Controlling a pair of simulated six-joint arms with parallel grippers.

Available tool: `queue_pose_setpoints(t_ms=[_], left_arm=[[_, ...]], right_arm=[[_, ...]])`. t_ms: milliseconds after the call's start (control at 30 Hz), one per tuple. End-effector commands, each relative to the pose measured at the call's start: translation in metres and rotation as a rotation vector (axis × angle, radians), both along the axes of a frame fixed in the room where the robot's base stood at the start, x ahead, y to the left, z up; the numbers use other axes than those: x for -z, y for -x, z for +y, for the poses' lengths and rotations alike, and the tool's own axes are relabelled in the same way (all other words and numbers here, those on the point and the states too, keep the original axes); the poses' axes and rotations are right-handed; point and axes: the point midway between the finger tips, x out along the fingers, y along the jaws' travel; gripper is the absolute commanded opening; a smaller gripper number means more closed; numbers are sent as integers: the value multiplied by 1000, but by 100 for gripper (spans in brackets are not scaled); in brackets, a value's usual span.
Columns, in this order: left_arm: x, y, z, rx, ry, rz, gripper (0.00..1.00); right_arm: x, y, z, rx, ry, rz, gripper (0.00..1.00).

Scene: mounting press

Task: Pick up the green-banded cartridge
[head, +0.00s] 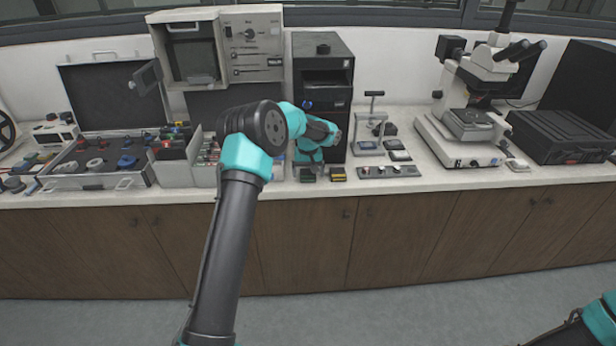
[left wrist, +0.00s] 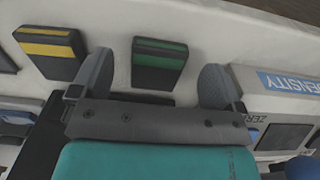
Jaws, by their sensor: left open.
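The green-banded cartridge (left wrist: 159,65) is a dark block with green stripes, lying on the pale countertop. In the head view it (head: 307,175) is near the counter's front edge, below my left gripper (head: 316,164). In the left wrist view my left gripper (left wrist: 156,74) is open, with one finger on each side of the cartridge and nothing held. I cannot tell whether the fingers touch it. My right gripper is out of view; only a teal part of my right arm shows at the bottom right.
A yellow-banded cartridge (left wrist: 50,46) lies beside the green one, close to one finger. A device marked DENSITY (left wrist: 285,82) is near the other finger. In the head view a tall black unit (head: 323,70) stands behind, a small tray (head: 390,172) to the right, and a microscope (head: 470,120) farther right.

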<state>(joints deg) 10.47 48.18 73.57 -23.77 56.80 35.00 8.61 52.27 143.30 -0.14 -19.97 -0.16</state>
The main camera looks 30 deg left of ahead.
Motion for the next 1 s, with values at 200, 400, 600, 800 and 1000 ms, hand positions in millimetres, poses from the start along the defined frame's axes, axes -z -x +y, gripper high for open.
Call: queue_pose_setpoints(t_ms=[200,400,600,800,1000], left_arm=[[22,0,0,0,-1,1,94],[25,0,0,0,-1,-1,94],[25,0,0,0,-1,-1,94],[25,0,0,0,-1,-1,90],[25,0,0,0,-1,-1,71]], right_arm=[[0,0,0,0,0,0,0],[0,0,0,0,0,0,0],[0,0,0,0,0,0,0],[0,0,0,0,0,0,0],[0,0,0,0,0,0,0]])
